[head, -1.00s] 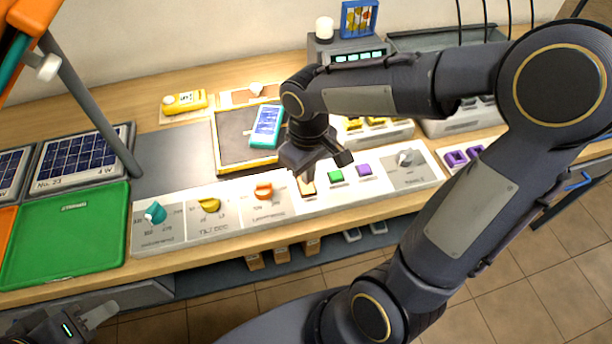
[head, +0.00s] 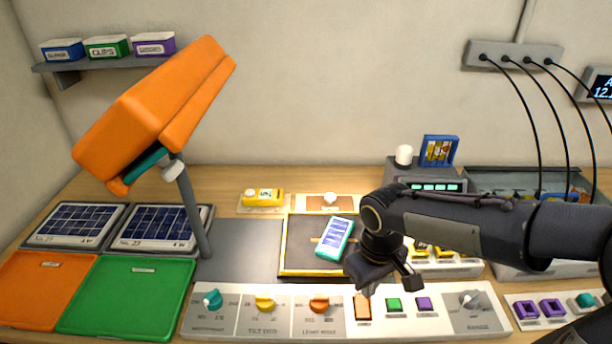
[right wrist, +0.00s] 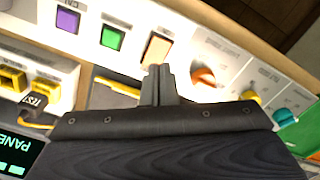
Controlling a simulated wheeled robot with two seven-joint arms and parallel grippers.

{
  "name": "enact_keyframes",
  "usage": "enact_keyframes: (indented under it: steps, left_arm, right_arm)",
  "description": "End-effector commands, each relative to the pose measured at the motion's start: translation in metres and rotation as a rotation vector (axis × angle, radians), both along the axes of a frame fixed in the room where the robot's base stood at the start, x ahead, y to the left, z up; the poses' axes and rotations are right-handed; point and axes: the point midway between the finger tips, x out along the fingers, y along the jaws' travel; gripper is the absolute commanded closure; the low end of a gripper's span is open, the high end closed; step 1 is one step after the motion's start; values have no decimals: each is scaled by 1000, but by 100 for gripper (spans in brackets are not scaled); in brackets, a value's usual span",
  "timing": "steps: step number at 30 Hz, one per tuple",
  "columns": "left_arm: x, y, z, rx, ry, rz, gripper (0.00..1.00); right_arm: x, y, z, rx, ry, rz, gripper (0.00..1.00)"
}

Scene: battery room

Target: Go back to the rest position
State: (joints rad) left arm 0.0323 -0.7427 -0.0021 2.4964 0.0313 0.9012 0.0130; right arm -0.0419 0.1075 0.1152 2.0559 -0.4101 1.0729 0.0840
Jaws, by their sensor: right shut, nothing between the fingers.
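My right gripper (head: 384,284) is dark grey and hangs over the control panel (head: 336,320), close to the orange rocker switch (head: 363,307). In the right wrist view its two fingers (right wrist: 158,86) are together with nothing between them, and their tips appear just by the orange switch (right wrist: 156,48). I cannot tell whether they touch it. My right arm reaches in from the right edge. My left gripper is not in view.
A teal handheld meter (head: 335,239) lies on a yellow-edged dark mat (head: 296,255) behind the gripper. A large orange lamp (head: 150,110) leans over the solar panels (head: 160,228). Green (head: 395,304) and purple (head: 425,303) buttons sit beside the switch. Cables hang at the back right.

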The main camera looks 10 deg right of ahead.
Motion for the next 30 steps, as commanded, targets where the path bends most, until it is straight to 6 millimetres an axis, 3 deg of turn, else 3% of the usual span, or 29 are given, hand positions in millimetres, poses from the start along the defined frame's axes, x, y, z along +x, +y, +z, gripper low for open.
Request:
enact_keyframes:
  steps: [5, 12, 18, 30]
  left_arm:
    - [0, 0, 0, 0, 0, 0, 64]
    - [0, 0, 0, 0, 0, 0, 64]
    - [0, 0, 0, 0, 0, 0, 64]
    - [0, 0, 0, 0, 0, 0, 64]
  right_arm:
    - [-13, -4, 10, 35, -38, -46, 100]
    - [-72, -6, 39, 218, -215, -242, 100]
    - [-107, 3, 47, 370, -359, -374, 100]
    - [-118, 10, 48, 436, -417, -425, 100]
